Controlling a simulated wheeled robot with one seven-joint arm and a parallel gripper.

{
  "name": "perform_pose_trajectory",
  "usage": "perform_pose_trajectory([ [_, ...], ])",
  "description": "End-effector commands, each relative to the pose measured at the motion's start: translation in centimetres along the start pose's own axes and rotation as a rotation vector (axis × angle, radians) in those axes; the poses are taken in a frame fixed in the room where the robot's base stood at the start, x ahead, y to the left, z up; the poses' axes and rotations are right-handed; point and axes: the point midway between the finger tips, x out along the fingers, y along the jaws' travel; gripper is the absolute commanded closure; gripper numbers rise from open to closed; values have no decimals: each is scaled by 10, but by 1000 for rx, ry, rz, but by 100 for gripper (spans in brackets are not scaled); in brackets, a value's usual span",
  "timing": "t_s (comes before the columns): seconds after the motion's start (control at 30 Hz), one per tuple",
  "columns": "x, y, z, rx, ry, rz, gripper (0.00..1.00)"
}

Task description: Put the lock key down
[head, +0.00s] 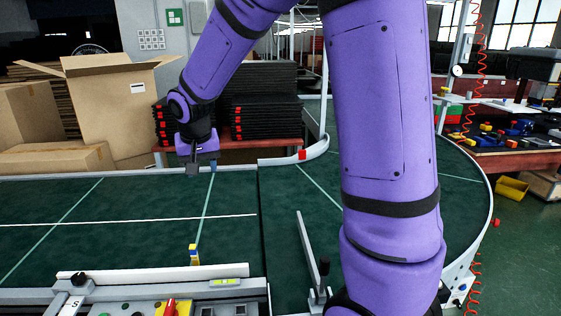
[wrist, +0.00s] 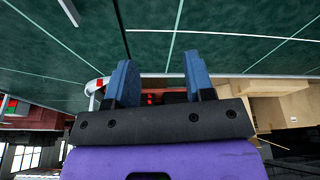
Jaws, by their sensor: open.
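My gripper (head: 192,168) hangs over the far edge of the green conveyor (head: 110,238), left of centre in the head view. In the wrist view my gripper (wrist: 161,80) has its two blue fingers apart, with nothing held between them. I cannot make out a lock key for certain in either view. A small yellow and blue piece (head: 194,257) stands at the near edge of the conveyor, well apart from my gripper. It is too small to tell what it is.
A white rail (head: 152,272) and a control panel line the near side. A metal guide bar (head: 307,250) lies on the belt's right part. Cardboard boxes (head: 118,100) and stacked black trays (head: 262,112) stand behind. The left belt is mostly clear.

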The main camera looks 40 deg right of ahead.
Motion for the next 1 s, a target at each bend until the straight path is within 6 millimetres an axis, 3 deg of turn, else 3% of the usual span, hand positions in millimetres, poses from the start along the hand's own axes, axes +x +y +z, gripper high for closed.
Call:
perform_pose_trajectory([
  [0.03, -20, 7, 8, -14, 16, -7, 51],
  [0.2, -70, 31, 42, -72, 44, -26, 51],
  [0.5, -138, 71, 114, -182, 98, -74, 51],
  [0.8, -172, 103, 191, -295, 153, -135, 51],
  [1.0, -178, 113, 220, -344, 175, -160, 51],
])
